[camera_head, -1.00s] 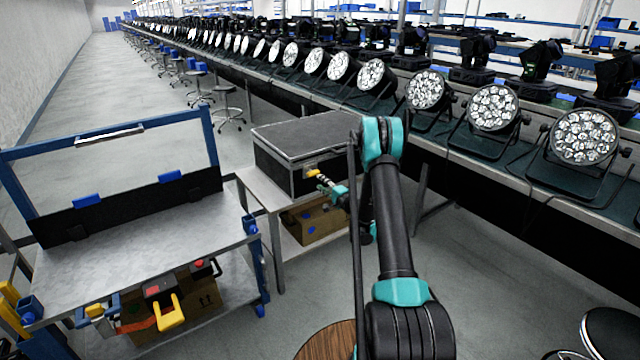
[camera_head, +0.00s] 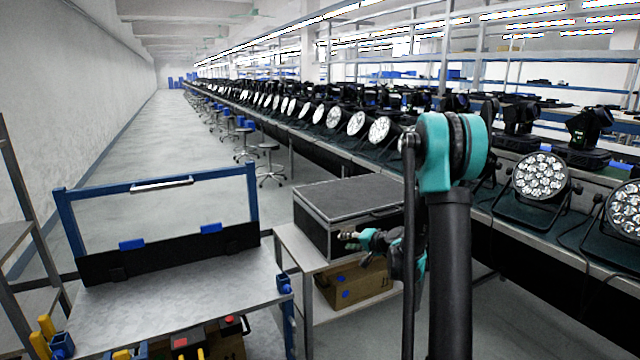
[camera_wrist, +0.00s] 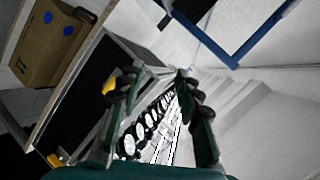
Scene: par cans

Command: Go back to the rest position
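My gripper (camera_head: 350,236) is in front of the black case in the head view, small and partly hidden by my arm. In the wrist view my gripper (camera_wrist: 158,82) has its two dark green fingers apart, with nothing held between them. The row of lit par cans (camera_wrist: 150,122) shows far behind the gap. The par cans also stand along the long bench at the right in the head view (camera_head: 540,177).
A black case (camera_head: 345,195) lies on a small table, with a cardboard box (camera_head: 352,284) on the shelf below. A blue-framed metal workbench (camera_head: 190,300) stands at the left. Stools (camera_head: 268,160) line the long bench. The aisle floor (camera_head: 170,125) is clear.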

